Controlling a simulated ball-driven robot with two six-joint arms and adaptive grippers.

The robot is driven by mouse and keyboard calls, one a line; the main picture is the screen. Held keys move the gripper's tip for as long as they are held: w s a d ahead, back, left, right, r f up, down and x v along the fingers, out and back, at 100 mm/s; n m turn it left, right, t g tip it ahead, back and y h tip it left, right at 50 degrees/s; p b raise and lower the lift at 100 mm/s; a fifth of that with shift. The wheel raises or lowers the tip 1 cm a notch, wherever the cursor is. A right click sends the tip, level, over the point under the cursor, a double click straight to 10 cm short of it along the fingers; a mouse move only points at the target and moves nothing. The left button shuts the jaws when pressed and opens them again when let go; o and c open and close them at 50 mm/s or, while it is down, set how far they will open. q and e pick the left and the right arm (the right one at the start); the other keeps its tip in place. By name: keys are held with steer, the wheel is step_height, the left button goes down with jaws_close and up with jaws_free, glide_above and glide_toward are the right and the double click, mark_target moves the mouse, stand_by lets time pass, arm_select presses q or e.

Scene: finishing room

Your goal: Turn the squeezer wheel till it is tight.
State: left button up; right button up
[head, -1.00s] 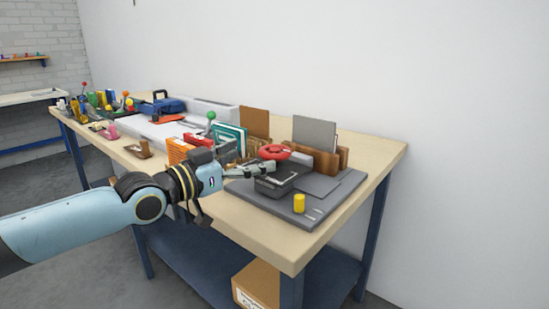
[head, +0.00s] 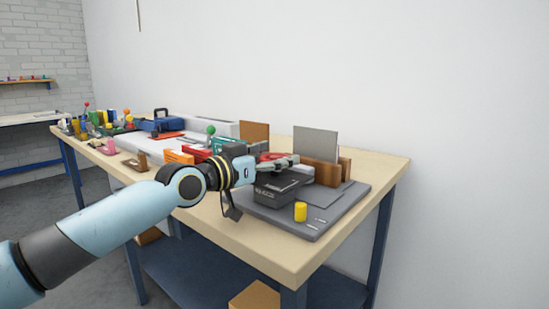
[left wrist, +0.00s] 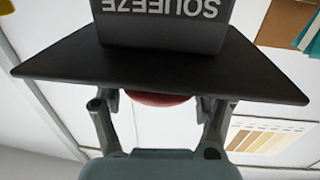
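The red squeezer wheel (head: 267,156) sits above the black squeezer (head: 270,191) on the grey board (head: 325,224). In the head view my left gripper (head: 292,162) is at the wheel and hides much of it. In the left wrist view the squeezer's body (left wrist: 165,35) appears upside down, with the word SQUEEZE and a black plate (left wrist: 165,72). The red wheel (left wrist: 158,99) shows between my left gripper's spread fingers (left wrist: 160,110). The plate hides the fingertips, so I cannot tell whether they touch the rim. My right gripper is not in view.
A yellow cylinder (head: 300,212) stands at the board's front. A grey panel (head: 316,143) and brown blocks (head: 326,172) stand behind the squeezer. Several racks and tools fill the bench's left side. The bench (head: 380,173) is bare at the right end.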

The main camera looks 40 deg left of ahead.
mark_target(274, 156)
arm_select(q)
steer(key=c, duration=0.6)
stand_by(0.8)
steer(key=o, duration=1.1)
step_height(274, 156, up, 10)
